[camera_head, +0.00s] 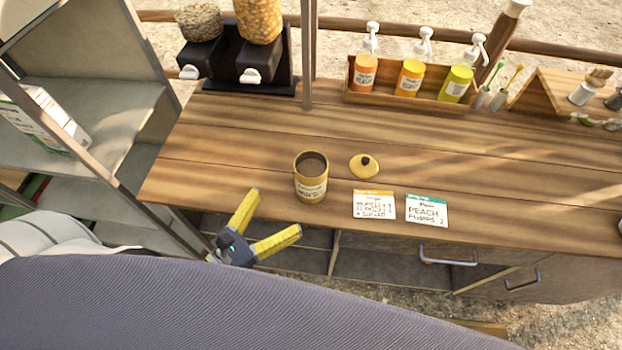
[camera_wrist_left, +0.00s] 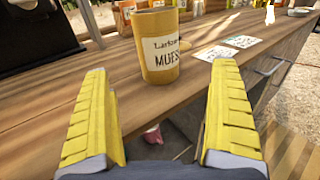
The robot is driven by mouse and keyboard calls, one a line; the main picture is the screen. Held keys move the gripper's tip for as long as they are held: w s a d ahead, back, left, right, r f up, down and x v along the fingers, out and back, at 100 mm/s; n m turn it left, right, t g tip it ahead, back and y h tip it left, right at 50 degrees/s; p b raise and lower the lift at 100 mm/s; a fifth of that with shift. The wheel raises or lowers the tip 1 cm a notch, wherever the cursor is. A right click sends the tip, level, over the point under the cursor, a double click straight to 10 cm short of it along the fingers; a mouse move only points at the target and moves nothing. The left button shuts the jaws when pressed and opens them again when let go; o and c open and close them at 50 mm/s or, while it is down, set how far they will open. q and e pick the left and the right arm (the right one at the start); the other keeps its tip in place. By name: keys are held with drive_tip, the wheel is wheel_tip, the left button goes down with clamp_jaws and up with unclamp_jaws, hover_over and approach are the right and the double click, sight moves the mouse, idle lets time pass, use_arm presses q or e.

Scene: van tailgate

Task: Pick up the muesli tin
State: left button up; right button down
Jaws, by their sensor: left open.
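The muesli tin (camera_head: 311,188) is a yellow-brown open can with a white label, standing upright near the front edge of the wooden counter. Something dark brown shows inside it. Its yellow lid (camera_head: 364,166) with a dark knob lies on the counter to its right. In the left wrist view the tin (camera_wrist_left: 157,50) stands ahead, between and beyond the fingers. My left gripper (camera_head: 259,219) is open and empty, with yellow fingers, just in front of the counter edge, left of and nearer than the tin, not touching it. My right gripper is not in view.
Two cards (camera_head: 374,204) (camera_head: 427,211) lie right of the tin. A wooden rack (camera_head: 400,98) with pump bottles and a dispenser (camera_head: 240,75) stand at the back. A grey shelf (camera_head: 90,95) stands at left. The counter around the tin is mostly clear.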

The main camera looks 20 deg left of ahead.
sight(300, 188)
use_arm(q)
drive_tip(key=shift+x, duration=6.35)
drive_tip(key=shift+w+a, duration=0.1)
drive_tip(key=shift+a, duration=0.1)
drive_tip(key=shift+r, duration=0.1)
drive_tip(key=c, duration=1.4)
